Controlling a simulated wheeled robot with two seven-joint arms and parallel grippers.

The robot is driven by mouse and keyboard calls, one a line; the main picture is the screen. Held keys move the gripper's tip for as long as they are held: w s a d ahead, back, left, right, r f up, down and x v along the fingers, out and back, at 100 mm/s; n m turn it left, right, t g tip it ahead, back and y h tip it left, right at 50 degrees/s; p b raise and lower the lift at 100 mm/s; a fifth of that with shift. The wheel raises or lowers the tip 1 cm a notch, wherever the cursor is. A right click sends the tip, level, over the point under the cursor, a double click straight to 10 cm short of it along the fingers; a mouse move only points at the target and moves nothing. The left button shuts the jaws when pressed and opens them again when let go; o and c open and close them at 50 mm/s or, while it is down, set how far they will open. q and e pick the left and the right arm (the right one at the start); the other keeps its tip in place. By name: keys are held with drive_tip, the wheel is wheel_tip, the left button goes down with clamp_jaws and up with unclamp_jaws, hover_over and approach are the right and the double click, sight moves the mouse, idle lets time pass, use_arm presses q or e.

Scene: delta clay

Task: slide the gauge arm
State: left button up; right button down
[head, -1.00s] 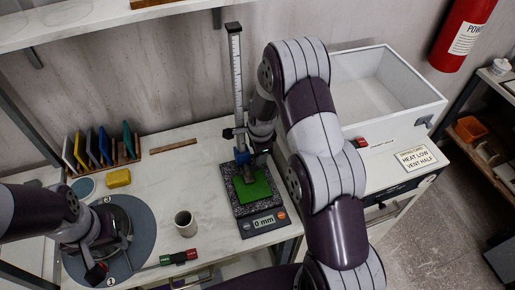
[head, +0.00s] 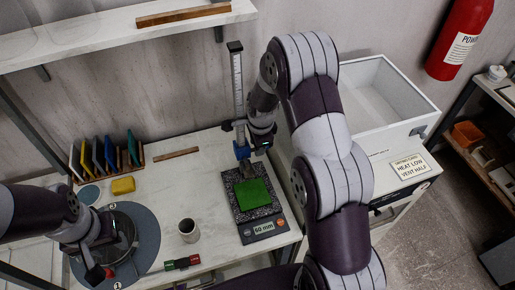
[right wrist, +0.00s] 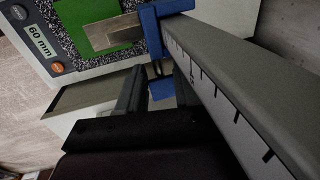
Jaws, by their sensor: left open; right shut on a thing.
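The height gauge has an upright scale post (head: 238,90) on a speckled stone base (head: 238,218) with a green pad (head: 253,194). Its display (head: 263,228) reads 60 mm, also readable in the right wrist view (right wrist: 38,43). The blue gauge arm (head: 242,151) sits on the post above the pad; its blue collar (right wrist: 163,14) rides the post in the right wrist view. My right gripper (right wrist: 152,92) is shut on the arm's blue tab. My left gripper (head: 105,268) is open over a round grey disc (head: 148,232) at the left.
Coloured plates (head: 108,152) stand in a rack behind. A white open-topped box (head: 385,120) stands to the right. A shelf (head: 120,30) overhangs the back.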

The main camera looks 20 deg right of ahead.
use_arm(q)
wheel_tip(320, 180, up, 11)
drive_tip(key=p, duration=0.9)
drive_tip(key=shift+f, duration=0.2)
use_arm(e)
wheel_tip(320, 180, up, 19)
drive_tip(key=c, duration=0.8)
unclamp_jaws()
use_arm(q)
drive_tip(key=shift+f+b, duration=0.75)
use_arm(e)
drive_tip(key=s+r, duration=0.1)
drive_tip(key=r, duration=0.7)
drive_tip(key=s+r, duration=0.1)
drive_tip(key=r, duration=0.3)
drive_tip(key=shift+s+r, duration=0.25)
drive_tip(key=shift+s, duration=0.05)
